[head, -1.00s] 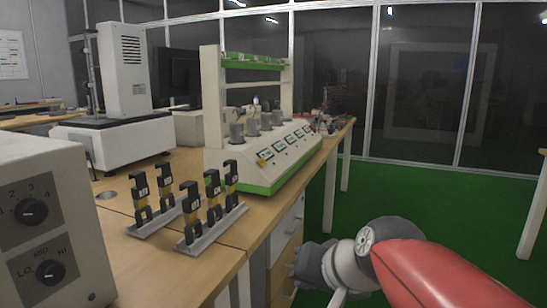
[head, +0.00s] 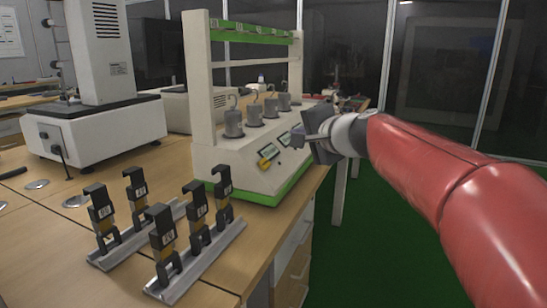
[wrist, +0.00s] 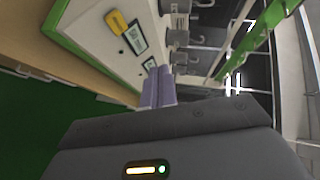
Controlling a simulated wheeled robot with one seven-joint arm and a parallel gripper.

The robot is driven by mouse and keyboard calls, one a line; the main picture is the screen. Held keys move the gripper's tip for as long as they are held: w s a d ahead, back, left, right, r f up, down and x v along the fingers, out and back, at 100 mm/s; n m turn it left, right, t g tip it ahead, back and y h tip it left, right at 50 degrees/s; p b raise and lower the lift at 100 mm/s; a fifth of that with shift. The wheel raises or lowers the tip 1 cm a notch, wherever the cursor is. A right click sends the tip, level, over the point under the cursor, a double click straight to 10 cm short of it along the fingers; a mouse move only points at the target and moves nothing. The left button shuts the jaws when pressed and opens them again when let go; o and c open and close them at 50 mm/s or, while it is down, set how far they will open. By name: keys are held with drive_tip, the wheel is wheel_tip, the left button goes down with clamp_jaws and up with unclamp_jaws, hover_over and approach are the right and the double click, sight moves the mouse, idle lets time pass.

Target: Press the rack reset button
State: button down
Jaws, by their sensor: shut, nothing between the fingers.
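The test rack (head: 235,166) is a white and green bench unit with a sloped front panel, a tall frame and several grey hooked weights (head: 234,123) on top. Its panel carries small displays (head: 269,151) and a yellow piece (head: 264,163) near the left end. The yellow piece also shows in the wrist view (wrist: 117,22). I cannot make out which part is the reset button. My gripper (head: 297,138) is shut and empty, close to the front panel and right of the yellow piece. Its fingers show together in the wrist view (wrist: 157,88), over the panel; contact cannot be told.
Several black clip-like pieces (head: 162,233) stand on metal rails (head: 201,262) on the wooden bench (head: 60,240), in front of the rack. A white instrument (head: 95,125) stands at the left. Green floor lies open to the right of the bench.

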sight(264, 164)
drive_tip(key=shift+w+r, duration=0.2)
drive_tip(key=shift+w, duration=0.15)
drive_tip(key=shift+w+a+f+b, duration=0.35)
drive_tip(key=shift+a+f+b, duration=0.35)
drive_tip(key=shift+a+f, duration=0.3)
drive_tip(key=shift+w+a+f+b, duration=0.3)
drive_tip(key=shift+a+f+b, duration=0.45)
drive_tip(key=shift+f, duration=0.5)
drive_tip(key=shift+w+a+f+b, duration=0.35)
drive_tip(key=shift+a+f+b, duration=0.25)
drive_tip(key=shift+a+f, duration=0.45)
drive_tip(key=shift+f, duration=0.1)
drive_tip(key=shift+a+f+b, duration=0.2)
drive_tip(key=shift+a+b, duration=0.05)
drive_tip(key=shift+b, duration=0.05)
